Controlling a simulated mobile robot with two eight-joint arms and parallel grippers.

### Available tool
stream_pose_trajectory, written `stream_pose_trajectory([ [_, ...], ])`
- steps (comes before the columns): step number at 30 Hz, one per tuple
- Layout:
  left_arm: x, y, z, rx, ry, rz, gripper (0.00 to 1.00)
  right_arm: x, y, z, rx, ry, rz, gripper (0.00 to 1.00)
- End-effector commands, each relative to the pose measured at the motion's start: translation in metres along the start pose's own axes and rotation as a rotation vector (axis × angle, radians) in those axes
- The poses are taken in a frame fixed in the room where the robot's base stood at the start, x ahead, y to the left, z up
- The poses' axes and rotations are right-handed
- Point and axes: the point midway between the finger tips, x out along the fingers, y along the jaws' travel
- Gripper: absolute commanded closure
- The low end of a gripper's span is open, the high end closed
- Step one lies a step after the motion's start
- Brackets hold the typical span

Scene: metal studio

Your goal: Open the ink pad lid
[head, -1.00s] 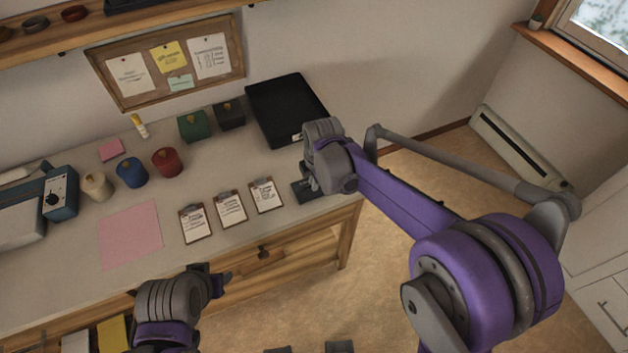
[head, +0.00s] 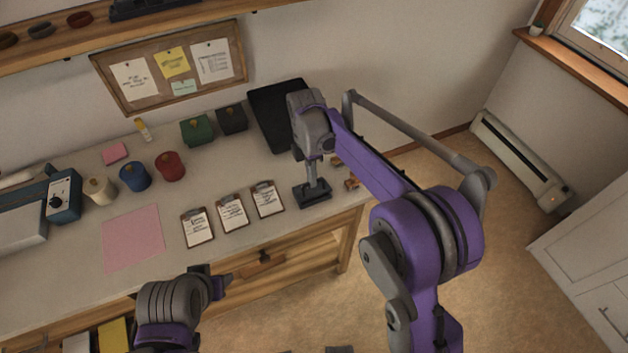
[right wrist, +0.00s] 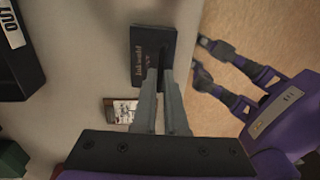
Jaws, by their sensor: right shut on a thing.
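The ink pad (head: 314,196) is a small dark case near the right front corner of the desk. In the right wrist view its dark lid (right wrist: 147,40) carries light lettering and lies seemingly flat; I cannot tell if it is lifted at the edge. My right gripper (head: 311,181) points down onto the pad. Its two fingers are close together in the right wrist view (right wrist: 160,76), shut on the ink pad, with the tips hiding part of it. My left gripper (head: 217,279) hangs empty by the desk's front edge; its opening is unclear.
Several clipboards (head: 232,212) lie left of the pad. Small wooden-looking items (head: 351,184) lie to its right, near the desk edge. A black tray (head: 268,112) is behind. A pink sheet (head: 134,238) and coloured pots (head: 170,166) are farther left.

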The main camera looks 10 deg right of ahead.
Motion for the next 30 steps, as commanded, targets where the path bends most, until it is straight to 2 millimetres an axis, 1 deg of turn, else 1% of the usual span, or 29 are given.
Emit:
stream_pose_trajectory([
  [3, -0.003, 0.0, -0.003, 0.0, 0.002, 0.0, 0.5, -0.005, 0.009, 0.0, 0.0, 0.0, -0.083, 1.0],
  [12, -0.009, 0.0, -0.008, 0.0, 0.006, 0.0, 0.5, -0.01, 0.02, 0.0, 0.001, -0.001, -0.23, 1.0],
  [19, -0.011, 0.0, -0.01, 0.0, 0.007, 0.0, 0.5, -0.011, 0.023, 0.0, 0.001, -0.001, -0.279, 1.0],
  [30, -0.011, 0.0, -0.01, 0.0, 0.007, 0.0, 0.5, -0.011, 0.023, 0.0, 0.0, -0.001, -0.286, 1.0],
])
